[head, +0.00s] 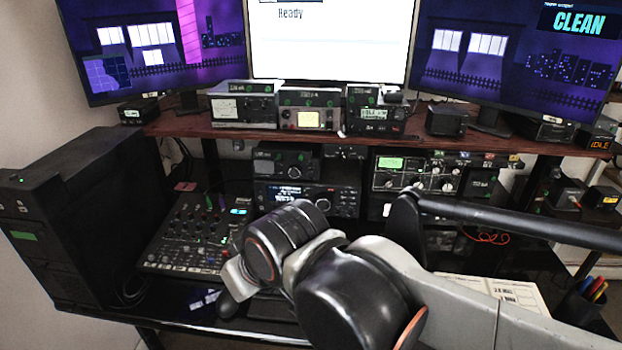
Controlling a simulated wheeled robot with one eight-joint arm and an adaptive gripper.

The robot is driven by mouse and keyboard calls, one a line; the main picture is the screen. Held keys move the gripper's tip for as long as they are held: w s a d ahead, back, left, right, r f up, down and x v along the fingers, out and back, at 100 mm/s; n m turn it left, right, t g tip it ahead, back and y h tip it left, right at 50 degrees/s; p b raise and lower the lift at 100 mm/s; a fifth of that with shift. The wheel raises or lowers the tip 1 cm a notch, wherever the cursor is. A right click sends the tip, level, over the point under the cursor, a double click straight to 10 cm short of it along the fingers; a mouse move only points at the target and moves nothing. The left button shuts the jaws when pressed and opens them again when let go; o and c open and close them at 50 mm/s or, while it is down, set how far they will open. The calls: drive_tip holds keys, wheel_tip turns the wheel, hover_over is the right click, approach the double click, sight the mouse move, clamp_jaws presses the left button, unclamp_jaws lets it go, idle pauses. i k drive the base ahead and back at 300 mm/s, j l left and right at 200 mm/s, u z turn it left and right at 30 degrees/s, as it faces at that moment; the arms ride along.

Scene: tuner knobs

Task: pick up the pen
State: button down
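Several pens with coloured ends (597,290) stand in a dark cup (578,307) at the lower right of the head view. Their lower parts are hidden inside the cup. I cannot make out a separate loose pen. My arm reaches in from the lower right across the desk. A dark part at its end, seemingly my gripper (228,304), shows at the lower middle left, well to the left of the cup. My wrist covers most of it, so its fingers and whether they hold anything cannot be seen.
An open notebook (497,291) lies left of the cup, partly behind my arm. A mixer (190,240) and a black computer case (75,225) stand at left. Radios (305,198) fill the space under a wooden shelf (215,131). A black boom (520,220) crosses at right.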

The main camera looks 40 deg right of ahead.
sight(600, 280)
drive_tip(key=z, duration=0.6)
drive_tip(key=l+z, duration=0.15)
drive_tip(key=z, duration=0.35)
drive_tip(key=l+z, duration=0.2)
drive_tip(key=z, duration=0.3)
drive_tip(key=l+z, duration=0.15)
drive_tip(key=z, duration=0.35)
drive_tip(key=l+z, duration=0.15)
drive_tip(key=z, duration=0.35)
drive_tip(key=i+l, duration=0.3)
drive_tip(key=l, duration=0.15)
drive_tip(key=i+l, duration=0.3)
drive_tip(key=l, duration=0.15)
drive_tip(key=u, duration=2.4)
drive_tip(key=z, duration=0.35)
